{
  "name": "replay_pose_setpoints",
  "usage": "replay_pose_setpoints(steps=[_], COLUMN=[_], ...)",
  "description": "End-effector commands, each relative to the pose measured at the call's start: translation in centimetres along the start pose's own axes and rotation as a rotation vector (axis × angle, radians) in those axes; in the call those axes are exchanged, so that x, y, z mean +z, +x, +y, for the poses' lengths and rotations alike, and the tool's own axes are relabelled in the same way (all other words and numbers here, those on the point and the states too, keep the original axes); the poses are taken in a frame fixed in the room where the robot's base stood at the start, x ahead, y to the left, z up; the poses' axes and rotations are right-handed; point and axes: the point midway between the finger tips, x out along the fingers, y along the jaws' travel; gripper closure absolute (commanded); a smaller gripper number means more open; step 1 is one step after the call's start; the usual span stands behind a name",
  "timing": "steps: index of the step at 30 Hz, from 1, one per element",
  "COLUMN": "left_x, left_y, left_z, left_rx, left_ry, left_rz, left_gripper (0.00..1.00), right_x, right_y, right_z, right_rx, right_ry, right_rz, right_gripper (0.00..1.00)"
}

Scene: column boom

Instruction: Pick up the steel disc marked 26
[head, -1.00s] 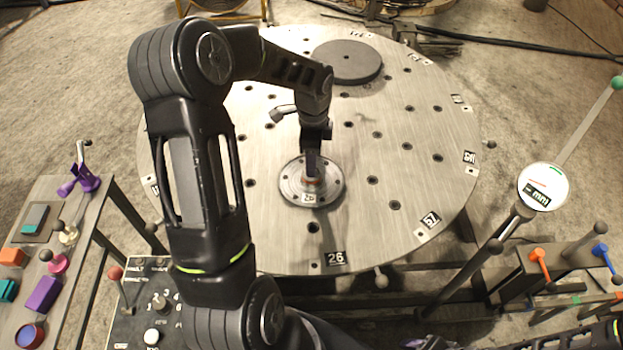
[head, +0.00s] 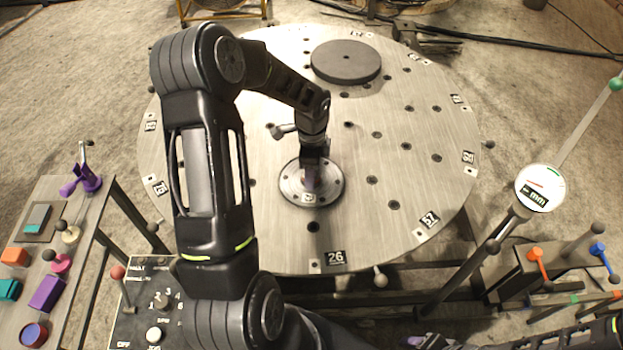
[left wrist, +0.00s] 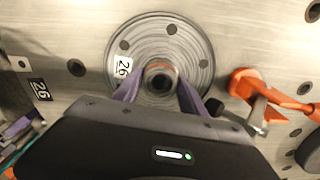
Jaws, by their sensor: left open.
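The steel disc (head: 331,190) lies on the large round steel table, towards me from its centre. It is a round flange with holes and a raised hub. Its 26 label shows in the left wrist view, where the disc (left wrist: 193,48) lies just beyond my fingers. My left gripper (head: 312,168) is over the disc, pointing down. In the left wrist view its purple fingers (left wrist: 160,92) are apart, one on each side of the hub (left wrist: 160,78). I cannot tell whether they touch it. A purple tip at the bottom edge may be my right gripper (head: 418,341), mostly cut off.
The round table (head: 400,220) has holes and number plates, including a 26 plate (head: 335,257) at its near edge. A dark grey disc (head: 346,62) lies at the back. An orange clamp (left wrist: 285,98) is close right of the disc. A dial gauge (head: 541,187) stands right.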

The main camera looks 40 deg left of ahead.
Motion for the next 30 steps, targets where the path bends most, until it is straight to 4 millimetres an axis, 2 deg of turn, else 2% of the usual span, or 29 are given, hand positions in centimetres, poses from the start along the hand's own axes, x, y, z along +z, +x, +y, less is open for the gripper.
replay_pose_setpoints(steps=[2, 20, 30], left_x=[0.0, -0.01, -0.01], left_y=[-0.01, -0.02, -0.03], left_z=[0.0, 0.0, -0.01], left_rx=[0.0, 0.0, 0.0], left_ry=[0.0, 0.0, 0.0], left_rz=[0.0, 0.0, 0.0], left_gripper=[0.51, 0.99, 1.0], right_x=[0.0, 0.0, 0.0], right_y=[0.0, -0.01, -0.01], right_z=[0.0, -0.01, -0.01], right_rx=[0.0, 0.0, 0.0], right_ry=[0.0, 0.0, 0.0], right_rz=[0.0, 0.0, 0.0], right_gripper=[0.38, 0.38, 0.38])
